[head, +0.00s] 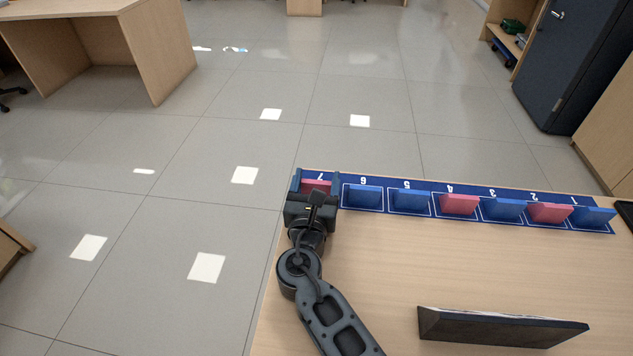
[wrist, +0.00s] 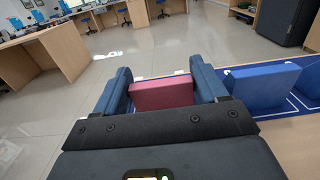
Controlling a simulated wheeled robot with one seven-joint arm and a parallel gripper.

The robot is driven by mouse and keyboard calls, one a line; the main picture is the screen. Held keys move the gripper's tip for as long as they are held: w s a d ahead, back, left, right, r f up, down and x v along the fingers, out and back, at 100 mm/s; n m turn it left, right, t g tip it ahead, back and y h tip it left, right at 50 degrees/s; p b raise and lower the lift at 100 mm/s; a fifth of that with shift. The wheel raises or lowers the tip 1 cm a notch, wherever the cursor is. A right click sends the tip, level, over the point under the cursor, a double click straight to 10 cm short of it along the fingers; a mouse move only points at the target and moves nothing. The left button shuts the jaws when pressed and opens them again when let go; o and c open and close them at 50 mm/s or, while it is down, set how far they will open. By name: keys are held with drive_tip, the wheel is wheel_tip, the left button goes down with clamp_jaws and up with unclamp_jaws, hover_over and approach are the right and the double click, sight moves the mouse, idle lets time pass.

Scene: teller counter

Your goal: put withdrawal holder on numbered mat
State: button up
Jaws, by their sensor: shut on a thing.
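My gripper (head: 315,188) is at the far left end of the table, over the square marked 7 of the blue numbered mat (head: 385,183). It is shut on a red holder (head: 316,187), which also shows between the two fingers in the wrist view (wrist: 162,94). The holder's lower part is hidden behind my gripper, so I cannot tell whether it touches the mat. Other red holders stand on square 4 (head: 459,205) and square 2 (head: 549,213).
Blue holders stand on squares 6 (head: 362,196), 5 (head: 409,201), 3 (head: 502,209) and 1 (head: 592,216). A dark, wedge-like stand (head: 500,330) is at the front right of the wooden table (head: 390,260). The table's middle is clear. Its left edge drops to floor.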

drive_tip(key=o, duration=1)
drive_tip(key=shift+f, duration=0.1)
drive_tip(key=shift+o, duration=0.2)
drive_tip(key=shift+s+r, duration=0.1)
drive_tip(key=shift+r, duration=0.1)
drive_tip(key=s+p, duration=0.1)
drive_tip(key=s, duration=0.3)
drive_tip(key=s+a+p, duration=0.1)
drive_tip(key=s, duration=0.2)
drive_tip(key=s+a+p, duration=0.1)
drive_tip(key=s+p, duration=0.1)
drive_tip(key=s, duration=0.2)
drive_tip(key=shift+s+a, duration=0.15)
drive_tip(key=shift+s, duration=0.2)
